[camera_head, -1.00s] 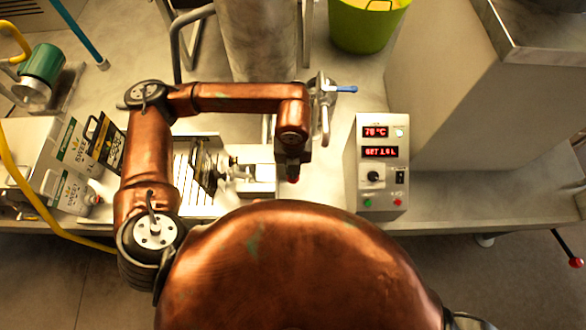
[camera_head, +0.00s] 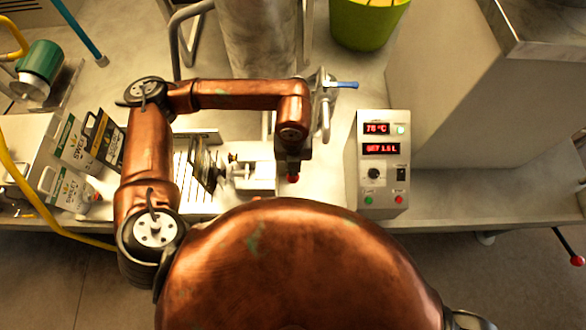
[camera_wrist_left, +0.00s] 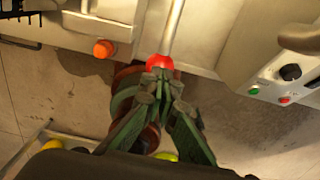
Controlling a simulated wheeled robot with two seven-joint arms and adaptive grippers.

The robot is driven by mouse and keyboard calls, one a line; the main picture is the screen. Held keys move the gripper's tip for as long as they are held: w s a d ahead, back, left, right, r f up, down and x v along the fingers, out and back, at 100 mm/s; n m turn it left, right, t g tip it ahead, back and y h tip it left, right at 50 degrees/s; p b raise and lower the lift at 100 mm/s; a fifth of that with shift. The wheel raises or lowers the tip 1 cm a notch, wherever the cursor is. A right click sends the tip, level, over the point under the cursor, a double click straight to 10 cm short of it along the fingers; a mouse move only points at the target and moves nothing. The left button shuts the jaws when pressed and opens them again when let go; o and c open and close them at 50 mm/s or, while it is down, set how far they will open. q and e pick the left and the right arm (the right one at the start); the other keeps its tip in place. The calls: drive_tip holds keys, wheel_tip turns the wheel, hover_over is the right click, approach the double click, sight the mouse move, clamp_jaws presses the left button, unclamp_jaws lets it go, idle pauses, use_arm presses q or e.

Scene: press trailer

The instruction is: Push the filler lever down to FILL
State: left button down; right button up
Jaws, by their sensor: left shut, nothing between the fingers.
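The filler lever's red knob (camera_head: 293,179) shows just below my left gripper (camera_head: 285,168) in the head view. In the left wrist view the red ball knob (camera_wrist_left: 160,62) sits on the end of a pale metal rod (camera_wrist_left: 173,28). My left gripper (camera_wrist_left: 160,77) is shut and empty there, its dark green fingertips right at the knob's near side. Whether they touch it I cannot tell. The lever's pivot and any FILL marking are hidden or too small to read. My right gripper is not in view.
A control box (camera_head: 383,160) with red displays stands right of the gripper. A blue-handled valve (camera_head: 341,85) is behind it. Printed pouches (camera_head: 76,143) stand at left. A green bucket (camera_head: 364,22) is at the back. Another red-knobbed rod (camera_head: 576,260) is at far right.

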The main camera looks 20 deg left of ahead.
use_arm(q)
wheel_tip(320, 180, up, 8)
drive_tip(key=p, duration=0.3)
drive_tip(key=shift+r, duration=0.2)
drive_tip(key=shift+s, duration=0.1)
idle(0.4)
